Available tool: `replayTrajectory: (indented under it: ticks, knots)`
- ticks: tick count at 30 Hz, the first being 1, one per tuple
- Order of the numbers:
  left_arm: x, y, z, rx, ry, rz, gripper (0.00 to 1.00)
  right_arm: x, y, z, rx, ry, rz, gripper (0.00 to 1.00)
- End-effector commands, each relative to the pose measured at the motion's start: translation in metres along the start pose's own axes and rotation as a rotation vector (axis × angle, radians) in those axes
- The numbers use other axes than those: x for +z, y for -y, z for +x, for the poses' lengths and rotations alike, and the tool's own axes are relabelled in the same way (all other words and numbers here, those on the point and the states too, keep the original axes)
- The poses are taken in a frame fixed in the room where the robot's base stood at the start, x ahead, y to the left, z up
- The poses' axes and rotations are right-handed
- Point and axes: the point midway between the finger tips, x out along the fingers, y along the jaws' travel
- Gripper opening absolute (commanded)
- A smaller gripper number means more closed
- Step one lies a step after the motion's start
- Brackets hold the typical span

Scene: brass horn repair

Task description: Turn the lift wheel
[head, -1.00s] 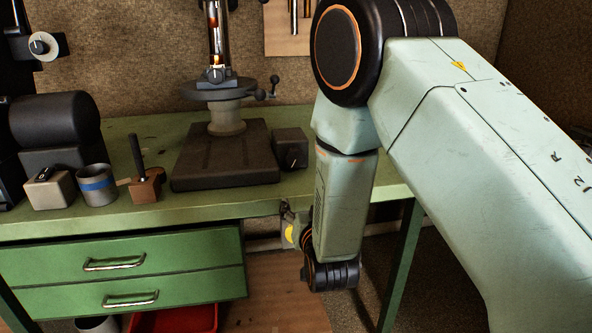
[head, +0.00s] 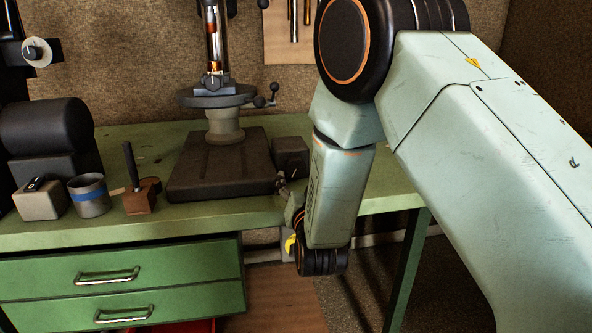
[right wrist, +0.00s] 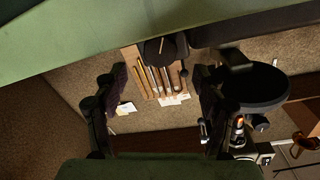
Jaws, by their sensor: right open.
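A dark stand (head: 224,125) with a round plate (head: 205,97) is on the green bench. A small dark wheel or crank with ball-ended handles (head: 272,88) sticks out at the plate's right; I take it for the lift wheel. My right gripper (head: 281,186) is small and partly hidden by my forearm, at the bench's front edge, below and apart from the handles. In the right wrist view my right gripper (right wrist: 160,103) has its fingers wide apart with nothing between them. A dark round part (right wrist: 160,48) lies beyond the fingers. My left gripper is not in view.
A dark block (head: 291,157) sits right of the stand's base. A cup with a blue band (head: 90,195), a grey box (head: 40,200) and a brown block with a black handle (head: 140,197) stand at left. A tool board (head: 290,45) hangs behind.

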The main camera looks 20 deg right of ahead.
Motion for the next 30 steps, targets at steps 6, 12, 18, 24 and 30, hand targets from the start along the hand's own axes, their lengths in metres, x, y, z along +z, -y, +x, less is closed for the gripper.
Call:
replayTrajectory:
  ticks: [6, 12, 18, 24, 30]
  knots:
    - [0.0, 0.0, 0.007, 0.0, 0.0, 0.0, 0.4, 0.001, -0.001, 0.029, 0.002, -0.002, 0.002, 0.7]
    - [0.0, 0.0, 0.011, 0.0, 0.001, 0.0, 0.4, 0.001, -0.001, 0.056, 0.001, 0.0, 0.0, 0.7]
    - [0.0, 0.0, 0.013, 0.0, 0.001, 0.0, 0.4, 0.001, -0.001, 0.069, 0.0, 0.0, 0.0, 0.7]
    - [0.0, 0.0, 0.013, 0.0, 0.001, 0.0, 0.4, 0.0, 0.0, 0.072, 0.0, 0.001, -0.001, 0.7]
    - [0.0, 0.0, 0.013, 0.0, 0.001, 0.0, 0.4, 0.0, 0.0, 0.072, 0.0, 0.001, -0.001, 0.61]
